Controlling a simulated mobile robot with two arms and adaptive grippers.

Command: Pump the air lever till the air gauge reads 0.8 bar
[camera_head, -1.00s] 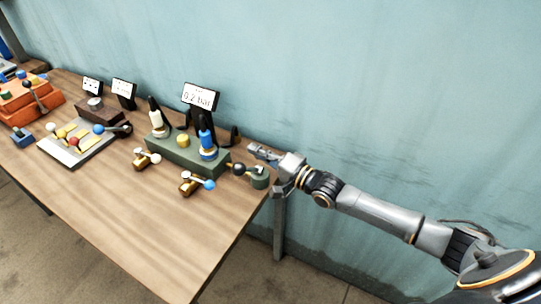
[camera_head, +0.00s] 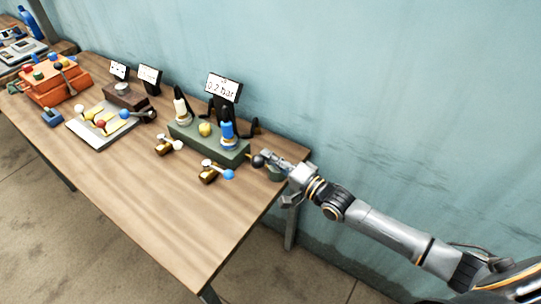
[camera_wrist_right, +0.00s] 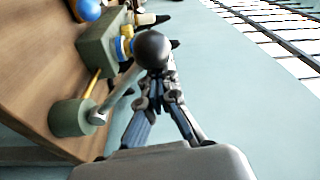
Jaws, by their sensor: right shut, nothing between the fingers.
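The air lever has a black ball knob (camera_head: 257,160) on a short rod from a green cylinder (camera_head: 275,173) at the table's right end. In the right wrist view, the ball (camera_wrist_right: 152,49) lies just beyond my fingertips, and the rod runs down left to the cylinder (camera_wrist_right: 72,117). The air gauge (camera_head: 222,88) on its black stand reads 0.2 bar. My right gripper (camera_head: 268,157) is shut and empty, right beside the ball; I cannot tell whether it touches. My left gripper is out of view.
A green block (camera_head: 190,137) with white and blue bottle-like parts stands left of the lever. Two small brass valves, one with a blue-ended handle (camera_head: 228,174), lie in front. The table's front middle (camera_head: 150,190) is clear. A blue wall is behind.

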